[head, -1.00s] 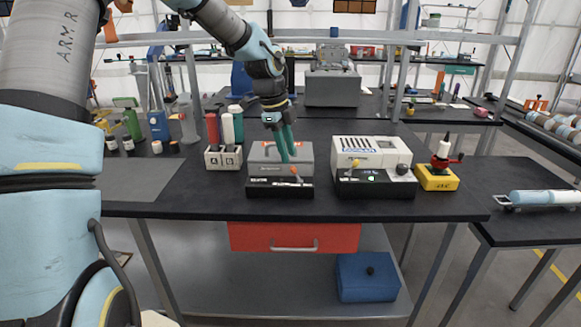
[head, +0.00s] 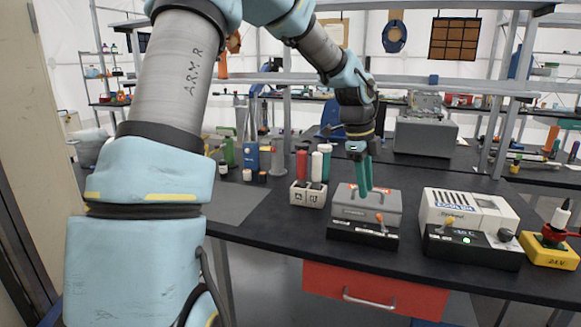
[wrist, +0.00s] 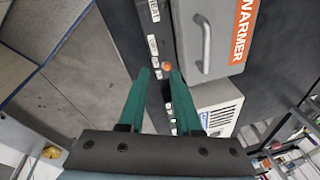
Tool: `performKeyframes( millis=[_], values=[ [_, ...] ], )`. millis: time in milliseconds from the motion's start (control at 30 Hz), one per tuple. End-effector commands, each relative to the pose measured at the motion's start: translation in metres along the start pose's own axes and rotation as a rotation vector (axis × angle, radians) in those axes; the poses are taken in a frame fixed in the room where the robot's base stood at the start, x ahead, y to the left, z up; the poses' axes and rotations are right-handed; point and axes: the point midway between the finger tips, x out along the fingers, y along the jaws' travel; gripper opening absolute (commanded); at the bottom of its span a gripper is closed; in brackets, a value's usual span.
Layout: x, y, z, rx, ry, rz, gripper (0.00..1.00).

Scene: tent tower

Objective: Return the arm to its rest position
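My arm (head: 165,100) reaches forward from the left over the black bench, bent downward at the wrist. My gripper (head: 365,187) points down above the grey warmer box (head: 385,212), in front of its lid handle. In the wrist view its two green fingers (wrist: 159,72) stand apart with nothing held between them. An orange-tipped lever (wrist: 167,66) shows beyond the gap between the fingertips. The grey box (wrist: 230,65) with its handle and orange WARMER label lies to the right there. Whether the fingers touch anything is hard to tell.
A white device (head: 468,208) stands right of the box, with a yellow stand (head: 550,252) beyond it. A rack (head: 307,195) with red, white and green bottles stands left of the box. A metal shelf post (head: 287,120) rises behind. A red drawer (head: 375,292) hangs below the bench.

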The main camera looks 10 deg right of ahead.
Motion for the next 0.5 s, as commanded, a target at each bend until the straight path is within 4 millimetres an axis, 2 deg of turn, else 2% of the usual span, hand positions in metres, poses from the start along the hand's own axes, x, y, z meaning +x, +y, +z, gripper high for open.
performKeyframes(
  millis=[167, 300, 400, 500],
  values=[
    [0.003, 0.068, 0.061, -0.506, -0.096, 0.006, 0.33],
    [-0.002, 0.142, 0.11, -1.047, -0.165, -0.037, 0.33],
    [-0.007, 0.196, 0.134, -1.426, -0.19, -0.086, 0.33],
    [-0.011, 0.241, 0.147, -1.753, -0.195, -0.138, 0.33]
  ],
)
